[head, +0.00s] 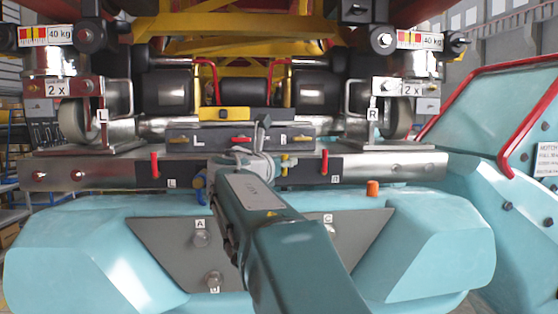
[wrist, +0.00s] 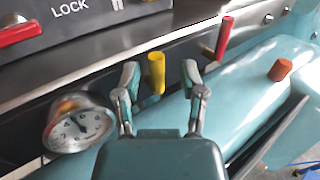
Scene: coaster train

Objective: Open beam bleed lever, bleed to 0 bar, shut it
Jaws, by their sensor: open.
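A yellow lever (wrist: 157,72) stands upright on the beam's dark face in the wrist view; I take it as the bleed lever. It also shows in the head view (head: 285,162), just right of my arm's end. My gripper (wrist: 160,75) is open, with one finger on each side of the lever in the picture. I cannot tell whether the fingers touch it or how far off it is. A round dial gauge (wrist: 78,124) sits left of the gripper; its numbers are too small to read. My arm covers part of the beam in the head view.
Red levers stand left (head: 155,165) and right (head: 324,162) on the beam. An orange cap (head: 372,188) sits on the teal body at right. A LOCK panel (wrist: 75,25) lies above the beam. A teal fairing with red rail (head: 505,150) bounds the right side.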

